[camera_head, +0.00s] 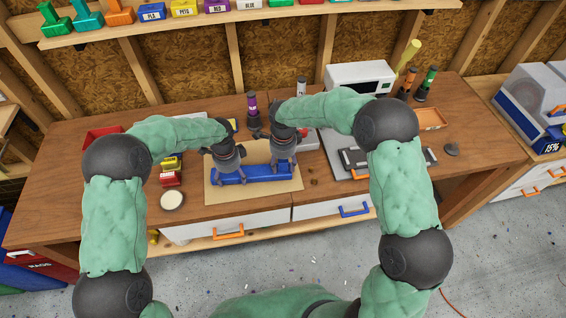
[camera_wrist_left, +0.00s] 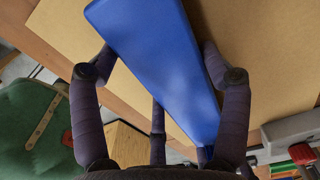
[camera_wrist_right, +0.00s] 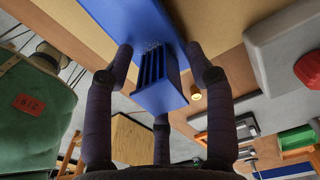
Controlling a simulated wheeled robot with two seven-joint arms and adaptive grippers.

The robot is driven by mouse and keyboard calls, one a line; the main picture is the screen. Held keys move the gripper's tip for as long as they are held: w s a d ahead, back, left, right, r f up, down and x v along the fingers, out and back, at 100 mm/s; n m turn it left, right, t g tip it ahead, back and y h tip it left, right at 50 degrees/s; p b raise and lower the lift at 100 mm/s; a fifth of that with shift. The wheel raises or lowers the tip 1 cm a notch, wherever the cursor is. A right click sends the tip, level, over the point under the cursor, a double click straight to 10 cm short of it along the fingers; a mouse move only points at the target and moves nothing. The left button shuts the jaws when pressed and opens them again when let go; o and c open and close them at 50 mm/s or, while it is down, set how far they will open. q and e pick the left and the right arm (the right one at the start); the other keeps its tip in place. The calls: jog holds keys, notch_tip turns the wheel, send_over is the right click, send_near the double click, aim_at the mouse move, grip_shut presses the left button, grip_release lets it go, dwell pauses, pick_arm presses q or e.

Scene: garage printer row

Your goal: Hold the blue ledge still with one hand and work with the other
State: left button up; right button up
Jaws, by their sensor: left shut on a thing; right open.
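The blue ledge (camera_head: 255,174) lies on a tan board (camera_head: 225,193) on the wooden bench in the head view. My left gripper (camera_head: 228,172) is over its left part and shut on it. In the left wrist view the ledge (camera_wrist_left: 165,60) runs between the fingers, close to both sides. My right gripper (camera_head: 286,163) is over the ledge's right end and open. In the right wrist view the ledge (camera_wrist_right: 130,20) and a slotted blue end piece (camera_wrist_right: 160,85) sit between the spread fingers. I cannot tell whether these fingers touch it.
A round white-topped tin (camera_head: 172,200) stands left of the board. Red and yellow small boxes (camera_head: 170,178) are behind it. A grey plate with a black frame (camera_head: 350,160) lies to the right. A white machine (camera_head: 358,76) and tools stand at the back. The bench's left front is clear.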

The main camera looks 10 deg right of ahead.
notch_tip(320, 180, up, 11)
jog(key=shift+r, duration=0.1)
jog(key=shift+o, duration=0.6)
jog(key=shift+r, duration=0.35)
jog(key=shift+r+n, duration=0.1)
jog(key=shift+n, duration=0.2)
jog(key=shift+f+n, duration=1.7)
jog(key=shift+n, duration=4.2)
jog(key=shift+f+n, duration=1.7)
jog(key=shift+n, duration=4.2)
jog(key=shift+f+n, duration=1.7)
jog(key=shift+n, duration=4.2)
